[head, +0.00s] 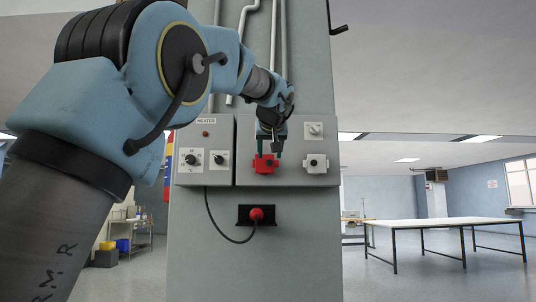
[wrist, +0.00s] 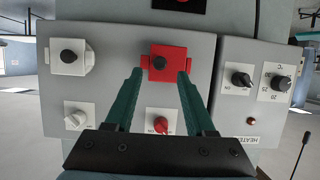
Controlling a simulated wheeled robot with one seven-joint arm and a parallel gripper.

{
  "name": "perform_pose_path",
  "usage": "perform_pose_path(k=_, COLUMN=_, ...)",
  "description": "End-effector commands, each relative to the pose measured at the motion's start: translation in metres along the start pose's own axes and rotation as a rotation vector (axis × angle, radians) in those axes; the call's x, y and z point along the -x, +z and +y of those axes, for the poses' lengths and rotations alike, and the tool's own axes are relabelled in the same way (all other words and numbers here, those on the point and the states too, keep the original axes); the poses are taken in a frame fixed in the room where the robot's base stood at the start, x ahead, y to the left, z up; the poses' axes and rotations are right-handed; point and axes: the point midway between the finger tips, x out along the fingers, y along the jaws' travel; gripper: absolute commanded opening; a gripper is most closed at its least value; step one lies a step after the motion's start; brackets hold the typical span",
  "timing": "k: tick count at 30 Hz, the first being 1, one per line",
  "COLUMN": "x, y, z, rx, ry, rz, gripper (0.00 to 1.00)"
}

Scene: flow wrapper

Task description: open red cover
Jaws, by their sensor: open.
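The red cover (head: 265,168) is on the lower left of the right-hand control panel in the head view. It is a red square with a dark round knob at its middle, and also shows near the top middle of the wrist view (wrist: 168,52). It looks flat against the panel; I cannot tell if it is latched. My gripper (head: 269,153) is just above it in the head view, pointing at the panel. In the wrist view my gripper (wrist: 160,73) is open and empty, its two fingertips near the cover's sides. Contact cannot be told.
A white plate with a red knob (wrist: 161,125) shows between my fingers. A white switch (head: 314,129) and a black-knobbed switch (head: 315,163) lie to the right. The heater panel (head: 205,172) is left.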

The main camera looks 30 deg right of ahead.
Motion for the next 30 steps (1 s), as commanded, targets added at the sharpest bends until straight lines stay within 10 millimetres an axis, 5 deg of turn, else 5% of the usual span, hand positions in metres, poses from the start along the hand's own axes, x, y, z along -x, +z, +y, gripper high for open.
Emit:
perform_pose_path(k=7, x=-0.030, y=-0.001, z=-0.001, rx=0.000, ry=-0.002, rz=-0.001, gripper=0.55)
perform_pose_path(k=18, x=-0.036, y=0.000, z=-0.001, rx=0.000, ry=0.000, rz=0.000, gripper=0.55)
perform_pose_path(k=30, x=-0.036, y=0.000, z=-0.001, rx=0.001, ry=0.000, rz=0.000, gripper=0.11)
